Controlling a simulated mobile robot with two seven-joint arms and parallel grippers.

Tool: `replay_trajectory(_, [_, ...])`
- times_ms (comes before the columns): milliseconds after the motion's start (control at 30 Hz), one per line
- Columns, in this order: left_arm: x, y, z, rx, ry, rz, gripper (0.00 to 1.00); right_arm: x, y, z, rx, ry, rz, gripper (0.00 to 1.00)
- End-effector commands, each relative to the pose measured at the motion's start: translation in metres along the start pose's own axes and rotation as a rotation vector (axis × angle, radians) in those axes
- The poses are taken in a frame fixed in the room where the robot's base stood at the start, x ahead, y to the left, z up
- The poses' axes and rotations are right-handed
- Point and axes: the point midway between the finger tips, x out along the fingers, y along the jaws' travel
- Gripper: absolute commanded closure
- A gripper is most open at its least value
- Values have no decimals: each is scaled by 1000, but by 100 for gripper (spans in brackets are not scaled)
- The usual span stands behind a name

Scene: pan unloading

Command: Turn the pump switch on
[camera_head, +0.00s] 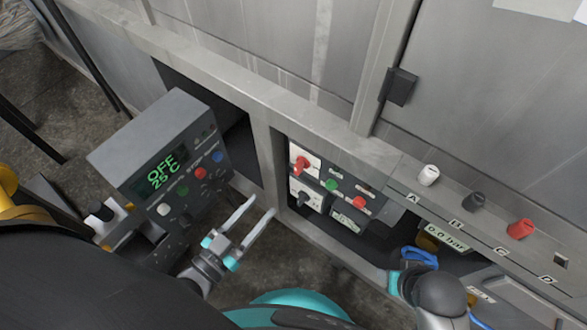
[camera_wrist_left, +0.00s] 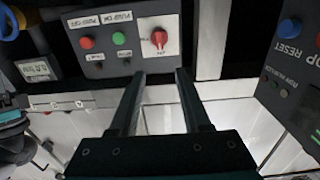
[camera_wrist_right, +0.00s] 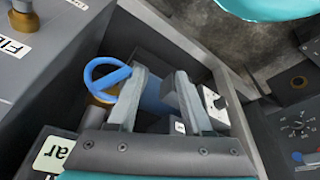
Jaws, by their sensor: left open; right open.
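The switch panel (camera_head: 325,190) sits in a recess of the grey cabinet. It carries a red rotary knob (camera_head: 301,163) on a white plate, a green button (camera_head: 331,185) and a red button (camera_head: 359,202). In the left wrist view the red knob (camera_wrist_left: 159,38) shows beyond the fingertips, with the green button (camera_wrist_left: 119,38) and red button (camera_wrist_left: 87,42) to its left. Their small labels are hard to read. My left gripper (camera_head: 260,206) is open and empty, short of the panel and apart from the knob. My right gripper (camera_wrist_right: 162,75) is open beside a blue handle (camera_wrist_right: 105,75).
A grey control box (camera_head: 160,160) reading OFF and 25 °C stands left of my left gripper. A black knob (camera_head: 304,198) sits below the red one. White, black and red knobs line the ledge (camera_head: 470,215). A display (camera_head: 446,238) reads 0.0 bar.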

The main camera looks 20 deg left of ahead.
Motion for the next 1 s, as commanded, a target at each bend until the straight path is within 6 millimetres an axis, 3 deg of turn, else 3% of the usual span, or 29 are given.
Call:
replay_trajectory(200, [47,0,2,1,4,-1,52,-18,1,-11,1,37,3,50])
replay_trajectory(500, [101,0,2,1,2,-1,52,-49,2,-22,3,83,6,50])
replay_trajectory(700, [124,0,2,0,0,-1,52,-66,2,-26,3,105,7,50])
replay_trajectory(1000, [133,0,1,-1,-2,-2,52,-74,3,-27,4,114,8,50])
